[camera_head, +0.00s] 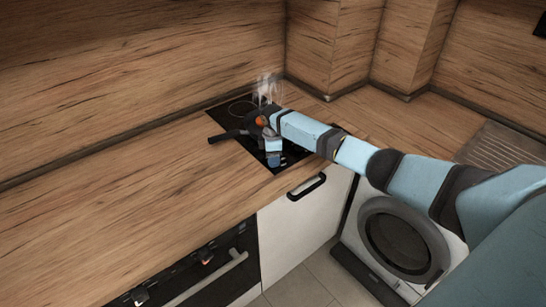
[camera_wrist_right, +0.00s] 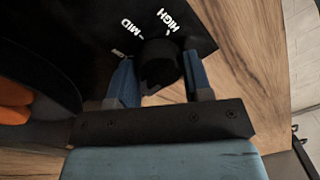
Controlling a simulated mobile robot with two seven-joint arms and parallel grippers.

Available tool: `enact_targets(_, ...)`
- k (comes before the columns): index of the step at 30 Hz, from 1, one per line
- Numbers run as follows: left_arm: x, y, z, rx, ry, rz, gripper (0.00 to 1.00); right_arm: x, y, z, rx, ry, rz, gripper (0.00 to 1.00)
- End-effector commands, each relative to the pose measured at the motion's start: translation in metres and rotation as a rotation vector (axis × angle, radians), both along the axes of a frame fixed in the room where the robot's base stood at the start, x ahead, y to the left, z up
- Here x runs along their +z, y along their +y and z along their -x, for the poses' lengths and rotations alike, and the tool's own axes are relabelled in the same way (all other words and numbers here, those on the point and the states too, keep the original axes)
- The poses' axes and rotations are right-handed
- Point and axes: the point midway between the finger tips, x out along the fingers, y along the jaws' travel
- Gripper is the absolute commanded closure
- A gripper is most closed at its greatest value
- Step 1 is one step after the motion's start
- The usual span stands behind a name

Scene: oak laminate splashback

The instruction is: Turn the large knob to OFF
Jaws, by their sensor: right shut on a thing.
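A dark round knob (camera_wrist_right: 158,62) sits on the black hob panel in the right wrist view, below the white words MID and HIGH. A third label left of it is mostly hidden. My right gripper (camera_wrist_right: 159,80) is shut on this knob, with one blue finger on each side. I cannot read which setting the knob points to. In the head view my right gripper (camera_head: 273,160) is over the front part of the black hob (camera_head: 225,112), and the knob is hidden there. My left gripper is not in view.
A dark pan (camera_head: 228,135) with orange contents stands on the hob close to my gripper, with pale steam (camera_head: 268,86) above. It also shows in the left of the wrist view (camera_wrist_right: 60,45). Wooden worktop (camera_head: 120,215) lies clear at left.

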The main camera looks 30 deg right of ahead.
Motion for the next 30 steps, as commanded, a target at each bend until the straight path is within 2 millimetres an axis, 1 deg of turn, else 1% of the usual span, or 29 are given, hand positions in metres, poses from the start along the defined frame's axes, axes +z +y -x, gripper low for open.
enact_targets(8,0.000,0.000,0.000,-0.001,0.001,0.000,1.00,0.002,0.000,-0.001,0.001,-0.003,-0.001,0.78)
enact_targets(9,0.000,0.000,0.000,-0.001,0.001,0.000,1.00,0.002,0.000,-0.001,0.001,-0.003,-0.001,0.45)
enact_targets(11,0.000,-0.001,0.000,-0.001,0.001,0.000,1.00,0.001,0.000,-0.001,0.001,-0.001,0.000,0.31)
enact_targets(12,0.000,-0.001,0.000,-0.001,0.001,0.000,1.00,0.001,0.000,-0.001,0.001,-0.001,0.000,0.29)
enact_targets(19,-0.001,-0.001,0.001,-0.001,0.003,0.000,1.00,0.001,0.000,0.000,0.000,-0.001,0.000,0.29)
enact_targets(22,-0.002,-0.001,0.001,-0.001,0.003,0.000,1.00,0.005,0.000,-0.001,0.000,-0.001,0.000,0.29)
enact_targets(26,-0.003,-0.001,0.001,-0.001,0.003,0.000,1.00,0.023,-0.001,-0.002,0.001,-0.004,0.000,0.29)
enact_targets(30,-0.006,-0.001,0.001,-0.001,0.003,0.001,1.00,0.053,-0.002,-0.004,0.001,-0.005,-0.001,0.29)
